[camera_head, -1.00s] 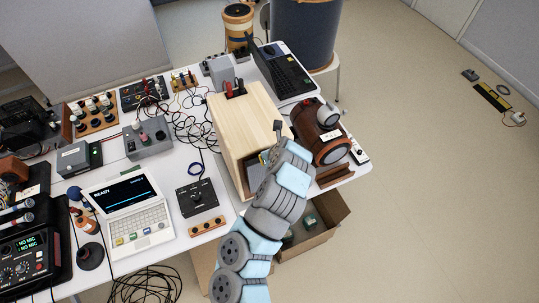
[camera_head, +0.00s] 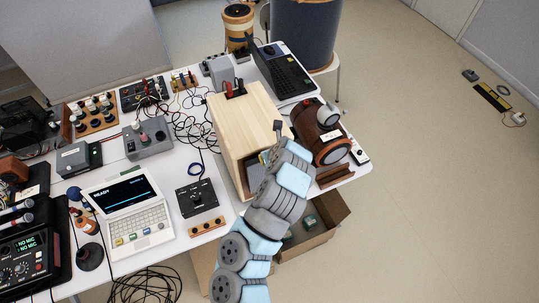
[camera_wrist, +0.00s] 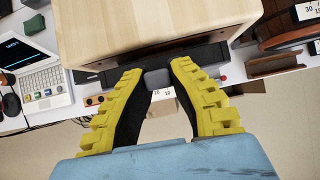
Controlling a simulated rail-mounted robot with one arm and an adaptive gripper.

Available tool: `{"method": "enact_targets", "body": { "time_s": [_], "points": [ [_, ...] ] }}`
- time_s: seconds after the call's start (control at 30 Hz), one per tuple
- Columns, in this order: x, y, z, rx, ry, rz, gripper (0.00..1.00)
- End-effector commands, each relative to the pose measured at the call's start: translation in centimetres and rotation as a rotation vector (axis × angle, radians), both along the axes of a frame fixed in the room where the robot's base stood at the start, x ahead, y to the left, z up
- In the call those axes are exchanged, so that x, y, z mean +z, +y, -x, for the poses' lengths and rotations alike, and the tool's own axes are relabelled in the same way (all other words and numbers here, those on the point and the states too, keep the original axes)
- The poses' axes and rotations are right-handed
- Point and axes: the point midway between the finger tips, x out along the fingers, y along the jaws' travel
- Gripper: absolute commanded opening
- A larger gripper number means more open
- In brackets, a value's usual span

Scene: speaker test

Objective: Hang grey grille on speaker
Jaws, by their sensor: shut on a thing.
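The speaker (camera_head: 236,118) is a pale wooden box standing on the table. Its top face (camera_wrist: 150,25) fills the upper middle of the wrist view. A dark grey flat panel, which looks like the grille (camera_wrist: 205,57), shows nearly edge-on along the speaker's front edge. I cannot tell whether it touches the speaker. My gripper (camera_wrist: 158,75) has yellow fingers, shut on a small grey block at the middle of the panel, seemingly part of the grille. In the head view my arm hides the fingertips and most of the speaker's front.
A brown cylindrical device (camera_head: 318,132) stands close right of the speaker. A white laptop (camera_head: 125,207) and a black control box (camera_head: 196,197) stand to its left. An open cardboard box (camera_head: 325,222) is on the floor below the table edge. Cables lie behind.

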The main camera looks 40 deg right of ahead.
Motion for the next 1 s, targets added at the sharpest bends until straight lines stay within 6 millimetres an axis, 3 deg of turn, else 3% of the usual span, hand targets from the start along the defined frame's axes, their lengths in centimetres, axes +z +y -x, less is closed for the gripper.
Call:
{"method": "enact_targets", "body": {
  "time_s": [1.0],
  "points": [
    [0.0, -0.16, -0.77, 0.0, 0.0, 0.0, 0.0]
  ]
}}
